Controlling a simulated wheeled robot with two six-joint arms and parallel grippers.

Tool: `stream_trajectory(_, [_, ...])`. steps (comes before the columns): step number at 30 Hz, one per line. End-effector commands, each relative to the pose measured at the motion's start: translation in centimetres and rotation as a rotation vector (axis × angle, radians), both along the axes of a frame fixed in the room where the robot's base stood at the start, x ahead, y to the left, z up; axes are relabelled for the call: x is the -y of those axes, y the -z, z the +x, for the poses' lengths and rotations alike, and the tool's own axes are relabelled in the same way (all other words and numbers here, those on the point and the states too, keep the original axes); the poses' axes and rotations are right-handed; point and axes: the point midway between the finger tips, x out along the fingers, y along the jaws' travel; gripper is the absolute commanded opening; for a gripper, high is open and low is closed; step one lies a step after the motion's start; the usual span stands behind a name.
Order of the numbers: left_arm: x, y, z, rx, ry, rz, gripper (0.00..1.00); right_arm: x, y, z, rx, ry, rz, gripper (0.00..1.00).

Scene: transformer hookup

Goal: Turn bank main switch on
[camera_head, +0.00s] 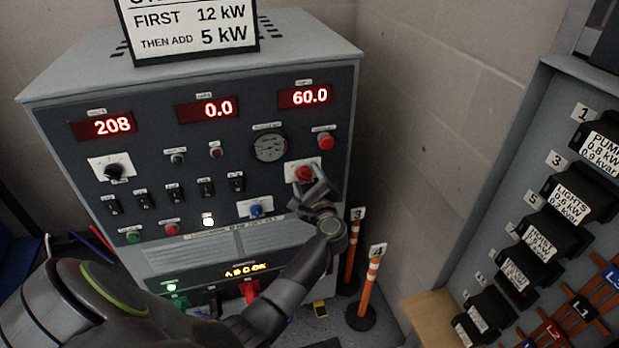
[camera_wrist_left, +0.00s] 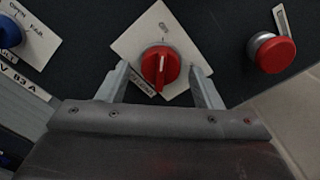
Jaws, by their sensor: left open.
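The red rotary switch (camera_head: 304,174) sits on a white square plate at the right of the cabinet's dark front panel. In the left wrist view, the red switch (camera_wrist_left: 160,67) has its grip bar nearly upright, with small labels above and lower left on the plate. My left gripper (camera_head: 311,186) is in front of the plate, open; in the wrist view its fingers (camera_wrist_left: 158,85) stand on either side of the switch with gaps. Whether they reach the knob's depth is unclear. My right gripper is not in view.
A red push button (camera_wrist_left: 271,53) is right of the switch; a blue knob (camera_head: 256,210) is left. The panel has displays, a gauge (camera_head: 269,147) and toggles. Orange-white posts (camera_head: 369,287) stand right of the cabinet. Labelled black boxes (camera_head: 553,237) line the far right.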

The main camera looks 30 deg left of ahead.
Motion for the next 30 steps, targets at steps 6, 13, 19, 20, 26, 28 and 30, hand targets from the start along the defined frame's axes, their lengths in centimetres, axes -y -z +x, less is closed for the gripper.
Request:
stream_trajectory(6, [0.01,0.01,-0.01,0.000,0.000,0.000,0.44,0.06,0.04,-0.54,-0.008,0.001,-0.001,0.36])
stream_trajectory(13, [0.02,0.02,-0.01,0.000,0.000,0.000,0.16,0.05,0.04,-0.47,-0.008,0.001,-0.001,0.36])
stream_trajectory(19, [0.02,0.03,-0.01,-0.011,0.000,0.010,0.16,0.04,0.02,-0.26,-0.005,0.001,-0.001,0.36])
stream_trajectory(20, [0.02,0.03,-0.01,-0.017,0.000,0.014,0.16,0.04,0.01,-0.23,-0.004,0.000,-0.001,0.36])
stream_trajectory(26, [0.01,0.05,-0.04,-0.082,-0.001,0.069,0.16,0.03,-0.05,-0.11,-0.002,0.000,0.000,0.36])
stream_trajectory(28, [0.00,0.06,-0.05,-0.117,0.000,0.100,0.16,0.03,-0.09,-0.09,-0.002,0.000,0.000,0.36])
stream_trajectory(30, [-0.02,0.06,-0.07,-0.161,0.000,0.135,0.16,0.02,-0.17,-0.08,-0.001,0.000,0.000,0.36])
